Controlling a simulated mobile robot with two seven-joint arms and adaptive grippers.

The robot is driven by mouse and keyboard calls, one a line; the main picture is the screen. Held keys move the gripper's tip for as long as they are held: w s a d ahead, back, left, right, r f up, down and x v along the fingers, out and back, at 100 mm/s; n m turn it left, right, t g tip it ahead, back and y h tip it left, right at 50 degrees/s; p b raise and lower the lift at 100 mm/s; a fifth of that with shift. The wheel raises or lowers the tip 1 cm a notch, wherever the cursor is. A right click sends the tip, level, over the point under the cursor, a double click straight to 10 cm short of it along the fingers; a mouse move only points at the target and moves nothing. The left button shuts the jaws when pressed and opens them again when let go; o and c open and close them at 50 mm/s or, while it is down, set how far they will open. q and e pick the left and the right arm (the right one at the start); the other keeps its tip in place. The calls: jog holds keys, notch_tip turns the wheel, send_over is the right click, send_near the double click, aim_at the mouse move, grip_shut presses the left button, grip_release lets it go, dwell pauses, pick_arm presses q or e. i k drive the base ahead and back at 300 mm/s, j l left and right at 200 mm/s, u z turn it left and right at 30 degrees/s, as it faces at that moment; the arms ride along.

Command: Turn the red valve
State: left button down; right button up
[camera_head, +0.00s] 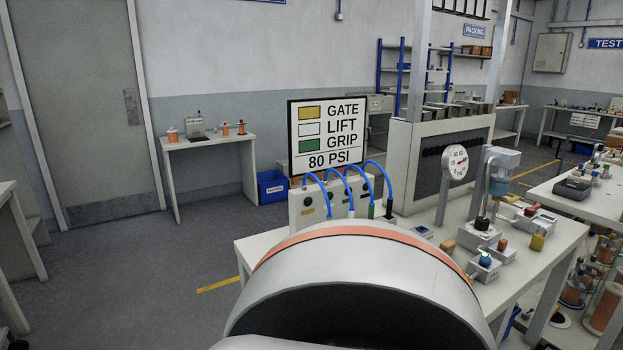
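I cannot make out for sure which part is the red valve. A small orange-red knob (502,244) sits on a white block on the right side of the workbench (556,247). A red piece (531,211) also shows on a fitting behind it. A pressure gauge (455,163) stands upright at the middle of the bench, beside a clear blue-tinted cylinder (503,163). A blue knob (485,259) sits nearer. A large rounded grey link of mine with an orange band hides the front of the bench. Neither gripper is in view.
A sign reading GATE, LIFT, GRIP, 80 PSI (327,135) stands behind a white box (308,207) with blue hoses. A yellow block (537,242) lies at the bench's right. Another table (588,206) stands further right. The floor at left is clear.

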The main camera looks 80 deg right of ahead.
aim_at(531, 212)
jog(key=k+z, duration=0.1)
jog(key=k, duration=0.3)
jog(key=k+l+z, duration=0.1)
jog(key=k, duration=0.25)
jog(key=l+z, duration=0.1)
jog(key=z, duration=3.4)
jog(key=i+l+z, duration=0.45)
jog(key=i+l, duration=0.25)
